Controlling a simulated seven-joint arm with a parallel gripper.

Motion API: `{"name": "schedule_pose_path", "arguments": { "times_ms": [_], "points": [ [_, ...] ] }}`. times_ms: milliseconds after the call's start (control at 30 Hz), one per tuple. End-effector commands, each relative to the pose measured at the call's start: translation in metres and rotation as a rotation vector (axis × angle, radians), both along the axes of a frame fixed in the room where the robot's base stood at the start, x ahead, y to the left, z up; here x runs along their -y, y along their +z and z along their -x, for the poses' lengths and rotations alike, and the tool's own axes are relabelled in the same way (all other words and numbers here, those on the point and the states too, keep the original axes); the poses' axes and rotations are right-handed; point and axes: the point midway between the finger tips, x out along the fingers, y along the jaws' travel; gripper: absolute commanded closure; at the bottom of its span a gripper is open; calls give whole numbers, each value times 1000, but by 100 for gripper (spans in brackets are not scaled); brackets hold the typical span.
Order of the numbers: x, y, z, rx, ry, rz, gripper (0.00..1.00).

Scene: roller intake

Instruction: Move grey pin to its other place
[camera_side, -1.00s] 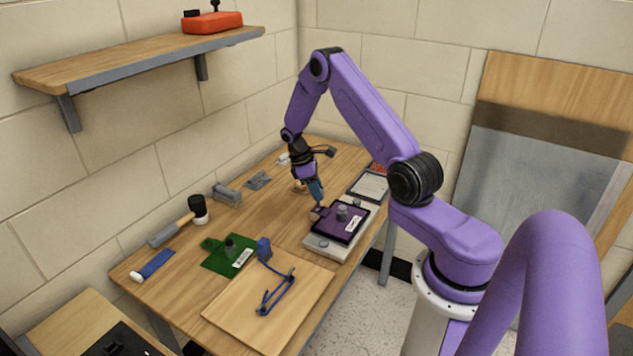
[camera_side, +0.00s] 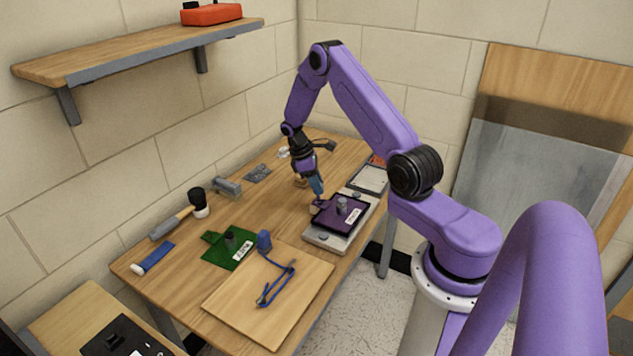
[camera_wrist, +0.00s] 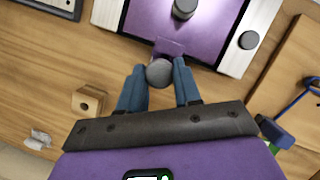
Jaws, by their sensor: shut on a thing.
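My gripper (camera_wrist: 158,82) is shut on a round-topped grey pin (camera_wrist: 159,73), which sits between its two blue fingers in the wrist view. The pin is right beside the small tab of the purple plate (camera_wrist: 145,18); I cannot tell whether it touches the tab or stands in something below. In the side view, my gripper (camera_side: 318,194) points down at the back left corner of the purple plate (camera_side: 330,221); the pin is not clear there. The plate lies on a pale base (camera_side: 318,242) and carries a grey cylinder (camera_side: 341,206).
A grey disc (camera_wrist: 249,40) sits on the pale base. A wooden block with a hole (camera_wrist: 88,101) stands near my gripper.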

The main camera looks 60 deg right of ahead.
Motion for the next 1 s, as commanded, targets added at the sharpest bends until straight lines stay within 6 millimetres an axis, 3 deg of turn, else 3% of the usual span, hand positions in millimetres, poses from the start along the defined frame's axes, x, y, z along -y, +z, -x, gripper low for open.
{"name": "schedule_pose_path", "arguments": {
  "times_ms": [267,1000],
  "points": [
    [0,-11,0,-2,1,-1,84],
    [0,-11,0,0,0,0,84]
  ]
}}
